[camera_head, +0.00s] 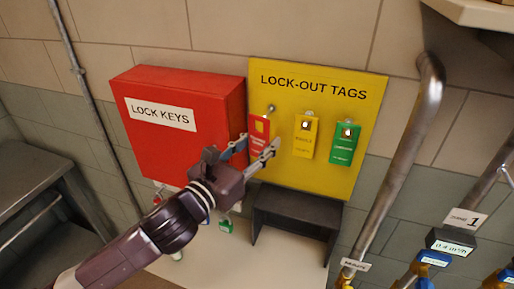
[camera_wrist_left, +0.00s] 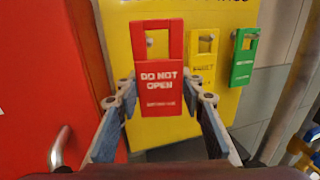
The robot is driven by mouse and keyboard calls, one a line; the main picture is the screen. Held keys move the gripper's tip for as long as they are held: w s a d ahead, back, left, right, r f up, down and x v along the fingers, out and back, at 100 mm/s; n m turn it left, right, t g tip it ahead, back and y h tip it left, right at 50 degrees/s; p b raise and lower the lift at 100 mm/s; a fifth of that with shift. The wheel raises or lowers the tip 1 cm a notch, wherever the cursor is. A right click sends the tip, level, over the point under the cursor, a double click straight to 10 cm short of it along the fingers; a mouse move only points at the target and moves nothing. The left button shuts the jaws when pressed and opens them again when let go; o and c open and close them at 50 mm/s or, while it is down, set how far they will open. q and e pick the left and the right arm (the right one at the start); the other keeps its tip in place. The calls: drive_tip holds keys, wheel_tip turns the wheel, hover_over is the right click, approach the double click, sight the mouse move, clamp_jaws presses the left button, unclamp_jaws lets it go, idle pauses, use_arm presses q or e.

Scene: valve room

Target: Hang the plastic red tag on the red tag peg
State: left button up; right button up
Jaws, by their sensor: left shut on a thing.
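The plastic red tag (camera_head: 259,137) is held upright in front of the yellow lock-out tags board (camera_head: 320,82). My left gripper (camera_head: 258,148) is shut on it, with a finger at each side edge. In the left wrist view the red tag (camera_wrist_left: 162,91) faces me and reads "DO NOT OPEN". The red tag peg (camera_head: 271,108), a small metal knob, shows just above the tag in the head view. In the wrist view the peg (camera_wrist_left: 150,42) shows through the tag's top opening; I cannot tell whether it passes through. My right gripper is not in view.
A yellow tag (camera_head: 305,136) and a green tag (camera_head: 344,143) hang on the board to the right. The red lock keys box (camera_head: 180,118) stands out from the wall to the left. A dark shelf (camera_head: 295,212) is below the board, and a thick pipe (camera_head: 403,155) rises to the right.

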sight(275, 127)
use_arm(q)
drive_tip(key=shift+w+d+f+b, duration=0.1)
drive_tip(key=shift+w+d+b, duration=0.15)
drive_tip(key=shift+w, duration=0.4)
drive_tip(key=shift+w+d+b, duration=0.1)
drive_tip(key=shift+w+d, duration=0.1)
drive_tip(key=shift+w, duration=0.4)
drive_tip(key=shift+w+d+b, duration=0.3)
drive_tip(key=shift+w, duration=0.65)
drive_tip(key=shift+w+d+f, duration=0.1)
drive_tip(key=shift+w+f, duration=0.2)
drive_tip(key=shift+w, duration=0.15)
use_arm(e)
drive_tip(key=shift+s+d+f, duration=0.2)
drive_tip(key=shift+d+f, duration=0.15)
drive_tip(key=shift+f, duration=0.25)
use_arm(q)
drive_tip(key=shift+f, duration=0.25)
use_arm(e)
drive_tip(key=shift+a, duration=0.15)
use_arm(q)
drive_tip(key=o, duration=0.9)
drive_tip(key=shift+c, duration=0.2)
drive_tip(key=o, duration=0.4)
drive_tip(key=shift+w+d, duration=0.15)
drive_tip(key=shift+o, duration=0.2)
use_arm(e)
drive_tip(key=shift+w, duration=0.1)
